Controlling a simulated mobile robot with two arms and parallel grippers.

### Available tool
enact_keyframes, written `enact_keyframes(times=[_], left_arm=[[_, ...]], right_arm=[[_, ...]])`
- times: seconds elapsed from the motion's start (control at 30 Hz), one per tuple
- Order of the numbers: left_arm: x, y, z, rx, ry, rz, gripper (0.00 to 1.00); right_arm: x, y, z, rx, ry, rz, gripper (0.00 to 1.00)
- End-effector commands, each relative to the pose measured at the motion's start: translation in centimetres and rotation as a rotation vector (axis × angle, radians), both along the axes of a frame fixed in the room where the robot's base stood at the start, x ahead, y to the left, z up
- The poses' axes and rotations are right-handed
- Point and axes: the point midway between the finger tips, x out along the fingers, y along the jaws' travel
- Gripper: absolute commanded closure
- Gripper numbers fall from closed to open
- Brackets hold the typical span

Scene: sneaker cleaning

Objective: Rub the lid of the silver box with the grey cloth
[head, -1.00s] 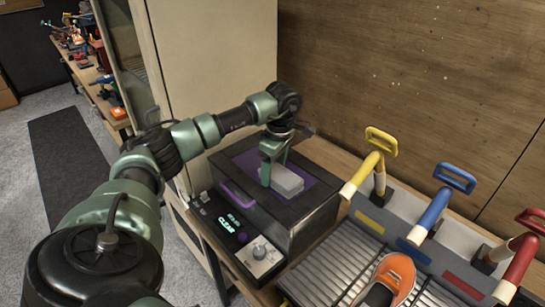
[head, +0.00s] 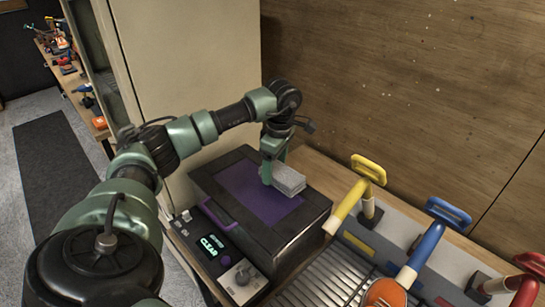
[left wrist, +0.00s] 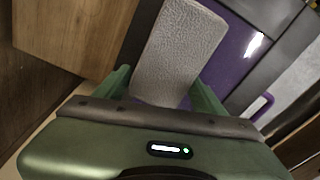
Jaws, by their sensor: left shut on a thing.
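The box (head: 285,235) looks dark grey to black, with a purple panel (head: 250,192) in its lid and a purple handle (head: 217,217) at the front edge. My left gripper (head: 268,172) is over the far part of the lid, shut on the grey cloth (head: 289,181). The cloth looks like a thick, folded, textured pad. It lies at the panel's far right edge, on or just above the lid; I cannot tell if it touches. The left wrist view shows the cloth (left wrist: 178,45) between the fingers, beside the purple panel (left wrist: 232,55). My right gripper is not in view.
A control panel (head: 218,252) with a lit display and knob is in front of the box. To the right are yellow (head: 350,205), blue (head: 425,240) and red (head: 525,285) handles over a roller bed with an orange sneaker (head: 385,293). A wooden wall (head: 400,80) stands behind.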

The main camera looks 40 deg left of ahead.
Motion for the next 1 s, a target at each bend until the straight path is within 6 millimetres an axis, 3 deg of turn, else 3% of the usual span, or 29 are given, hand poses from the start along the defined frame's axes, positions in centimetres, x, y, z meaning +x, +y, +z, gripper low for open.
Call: enact_keyframes(times=[0.53, 1.0], left_arm=[[-1.1, 0.0, 4.8, 0.000, 0.017, 0.006, 0.95], [-1.3, 0.0, 5.1, 0.000, 0.019, 0.006, 0.95]], right_arm=[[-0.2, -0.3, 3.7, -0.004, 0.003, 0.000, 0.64], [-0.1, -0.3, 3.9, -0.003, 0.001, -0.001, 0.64]])
